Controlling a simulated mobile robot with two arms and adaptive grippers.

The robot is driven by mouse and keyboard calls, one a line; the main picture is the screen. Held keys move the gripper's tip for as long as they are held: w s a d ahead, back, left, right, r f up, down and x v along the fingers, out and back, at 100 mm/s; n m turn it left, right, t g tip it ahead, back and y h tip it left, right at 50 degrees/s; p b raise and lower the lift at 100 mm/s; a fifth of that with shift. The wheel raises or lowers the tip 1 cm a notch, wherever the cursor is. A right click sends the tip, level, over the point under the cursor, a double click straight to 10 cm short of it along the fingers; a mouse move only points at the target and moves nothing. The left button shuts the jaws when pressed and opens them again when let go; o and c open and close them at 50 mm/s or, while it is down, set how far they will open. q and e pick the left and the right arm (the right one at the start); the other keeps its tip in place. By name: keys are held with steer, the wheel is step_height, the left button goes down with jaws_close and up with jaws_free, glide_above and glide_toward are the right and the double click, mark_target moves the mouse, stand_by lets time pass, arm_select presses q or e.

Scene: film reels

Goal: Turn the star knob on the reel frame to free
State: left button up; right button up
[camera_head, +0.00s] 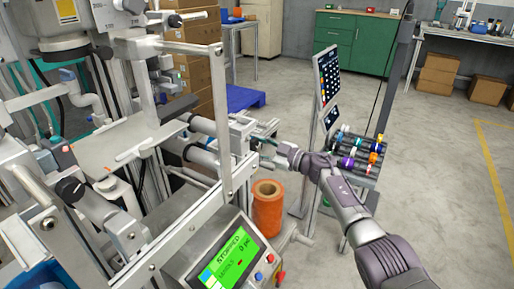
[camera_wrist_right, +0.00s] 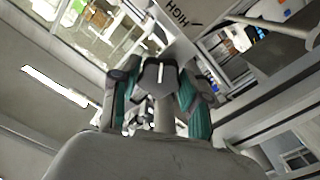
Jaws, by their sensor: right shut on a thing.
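The star knob (camera_wrist_right: 158,72) is a dark grey piece with a white line on its face, between the fingers in the right wrist view. My right gripper (camera_head: 267,149) is shut on it, with a teal-padded finger on each side. In the head view the knob is small and mostly hidden by the fingers, at the end of the reel frame (camera_head: 240,132). My left gripper is not in view.
Metal machine rails (camera_head: 228,120) stand just left of the gripper. An orange reel core (camera_head: 267,212) stands below it. A control panel (camera_head: 232,258) reading "STOPPED" is at the front. A screen stand (camera_head: 327,78) and a rack of coloured rolls (camera_head: 358,152) are close right. Floor farther right is clear.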

stand_by(0.4)
steer(key=o, duration=1.2)
steer(key=shift+c, duration=0.2)
steer(key=v, duration=1.2)
